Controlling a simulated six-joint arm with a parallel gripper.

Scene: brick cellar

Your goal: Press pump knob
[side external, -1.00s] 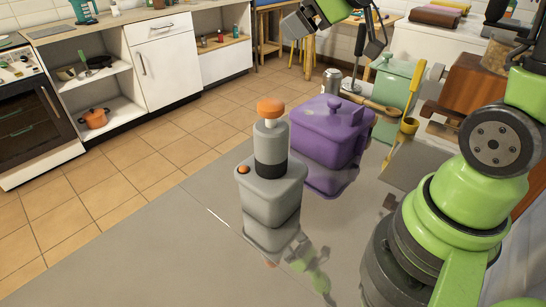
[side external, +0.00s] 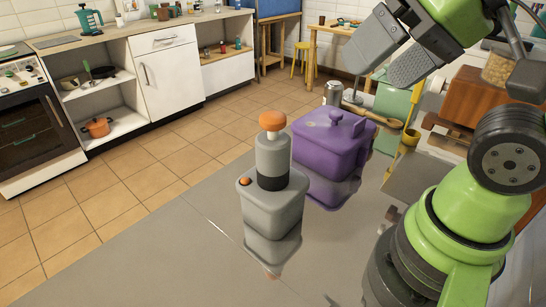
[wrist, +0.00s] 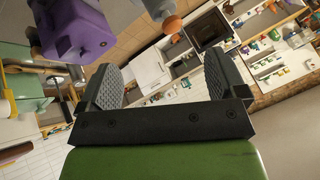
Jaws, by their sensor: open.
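The pump is a grey box-shaped body (side external: 272,203) standing upright on the shiny grey tabletop (side external: 150,250). A grey cylinder with a dark band rises from it, topped by the round orange pump knob (side external: 272,120). A small orange button (side external: 245,181) sits on the body's left corner. My gripper (side external: 375,65) is open and empty, above and to the right of the knob, clearly apart from it. In the wrist view my gripper's two ribbed fingers (wrist: 163,75) are spread, and the knob (wrist: 172,24) shows beyond them near the top edge.
A purple lidded box (side external: 325,145) stands close right of the pump and also shows in the wrist view (wrist: 80,35). A metal can (side external: 331,92), a wooden spoon (side external: 378,115) and a green container (side external: 392,95) are behind. The tabletop left of the pump is clear.

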